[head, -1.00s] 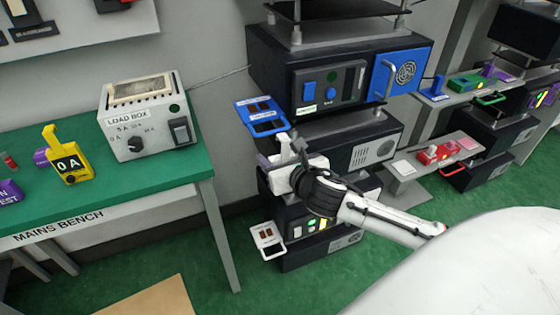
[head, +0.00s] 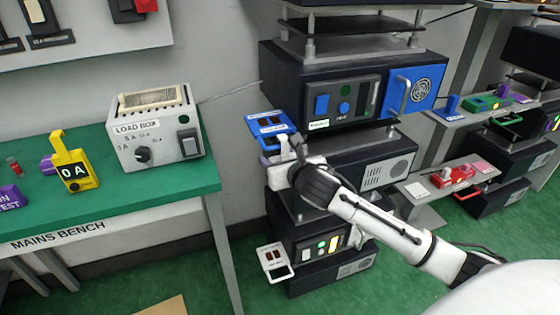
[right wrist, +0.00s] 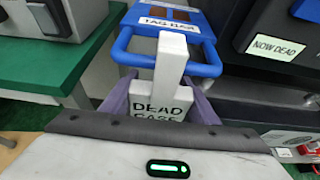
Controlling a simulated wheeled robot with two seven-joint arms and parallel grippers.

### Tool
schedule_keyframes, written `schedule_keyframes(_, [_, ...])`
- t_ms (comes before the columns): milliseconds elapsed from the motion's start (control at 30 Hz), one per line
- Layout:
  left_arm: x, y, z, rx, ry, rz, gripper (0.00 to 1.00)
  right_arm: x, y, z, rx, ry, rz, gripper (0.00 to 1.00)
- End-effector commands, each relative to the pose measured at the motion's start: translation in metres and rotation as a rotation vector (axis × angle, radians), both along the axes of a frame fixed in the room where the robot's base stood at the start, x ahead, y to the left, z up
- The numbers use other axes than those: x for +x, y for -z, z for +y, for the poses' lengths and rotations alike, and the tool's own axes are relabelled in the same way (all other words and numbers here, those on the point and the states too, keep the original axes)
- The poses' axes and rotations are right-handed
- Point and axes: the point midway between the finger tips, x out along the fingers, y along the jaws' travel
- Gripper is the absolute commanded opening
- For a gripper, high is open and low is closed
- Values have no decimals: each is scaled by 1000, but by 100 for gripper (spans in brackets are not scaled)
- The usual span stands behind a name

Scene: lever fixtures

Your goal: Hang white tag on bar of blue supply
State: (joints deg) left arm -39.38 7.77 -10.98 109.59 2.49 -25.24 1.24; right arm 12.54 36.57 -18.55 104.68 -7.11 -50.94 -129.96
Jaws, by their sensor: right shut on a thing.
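The blue supply (head: 330,85) is the upper dark unit with a blue right panel, in the head view. Its blue tag bar (head: 266,124) juts out at its left side; the bar's front loop (right wrist: 172,62) shows large in the right wrist view. My right gripper (head: 283,158) is just below and in front of the bar. Its purple fingers are shut on the white tag (right wrist: 160,98), which has dark lettering starting "DEAD". The tag's upright upper part overlaps the loop in the wrist view. I cannot tell whether it touches or hooks the bar. My left gripper is out of view.
A lower unit has a similar white bar (head: 274,261) at its left. More units with green and red bars stand at the right.

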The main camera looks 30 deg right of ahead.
Motion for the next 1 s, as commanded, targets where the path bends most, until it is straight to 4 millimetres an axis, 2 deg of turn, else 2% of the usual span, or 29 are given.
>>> schedule_keyframes(433, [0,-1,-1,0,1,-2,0,0,5,0,0,-1,-1,32])
schedule_keyframes(467, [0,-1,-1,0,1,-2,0,0,5,0,0,-1,0,57])
schedule_keyframes(567, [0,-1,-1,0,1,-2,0,0,5,0,0,-1,-1,74])
schedule_keyframes(867, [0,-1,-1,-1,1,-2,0,-1,5,0,0,-1,0,76])
schedule_keyframes(1000, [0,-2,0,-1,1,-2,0,-11,0,2,-2,-3,0,76])
